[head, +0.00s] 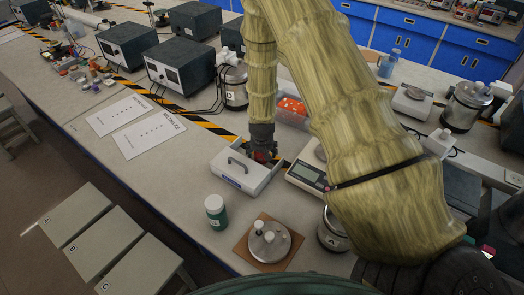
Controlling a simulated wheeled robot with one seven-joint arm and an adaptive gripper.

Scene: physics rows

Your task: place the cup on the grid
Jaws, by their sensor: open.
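My gripper (262,152) points down at the back of a white tray-like box (236,182) with a grey handle. Its fingers are small and partly hidden; they are open. A small red thing shows right at the fingertips; I cannot tell what it is or whether the fingers touch it. I cannot make out a clear cup or a clear grid. A bluish translucent vessel (388,64) that may be a cup stands at the back right. Two white sheets with rows of dark dots lie at the left, one of them nearer the middle (150,138).
A green jar (215,212) stands in front of the white box. A round metal plate with small white knobs (268,242) sits on a brown board. A scale (308,174) stands to the right, partly behind my arm. Dark instrument boxes (180,66) line the back.

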